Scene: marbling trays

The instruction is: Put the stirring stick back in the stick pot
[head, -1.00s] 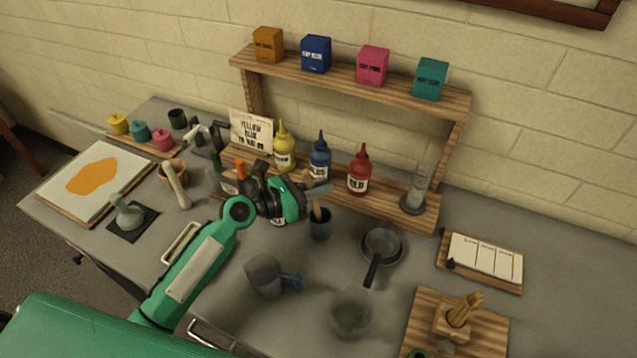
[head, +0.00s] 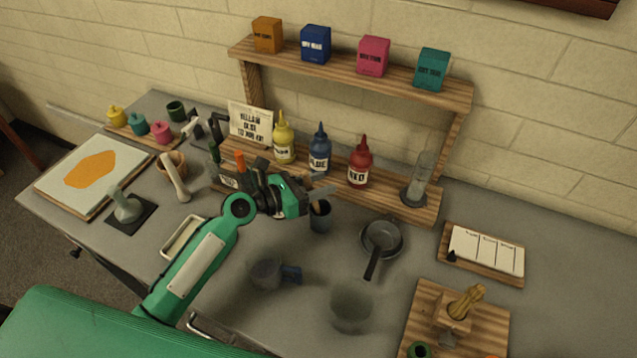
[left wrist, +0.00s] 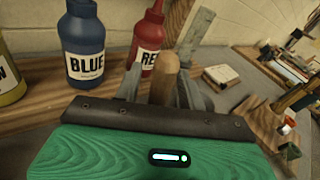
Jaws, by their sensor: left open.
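The stick pot (head: 320,218) is a small dark cup on the grey table, in front of the shelf. The wooden stirring stick (head: 317,207) stands in it, leaning a little, with its top above the rim. My left gripper (head: 320,190) is just above and beside the pot, its fingers near the stick's top. In the left wrist view the stick's rounded brown end (left wrist: 166,72) shows between the two grey fingers, which are apart. The wrist body hides the stick's lower part and the pot there. My right gripper is not in view.
Blue (head: 320,155), red (head: 359,165) and yellow (head: 284,142) bottles stand on the shelf behind the gripper. A dark pan (head: 380,238) is right of the pot. A grey jug (head: 266,274) and a glassy cup (head: 352,305) stand in front.

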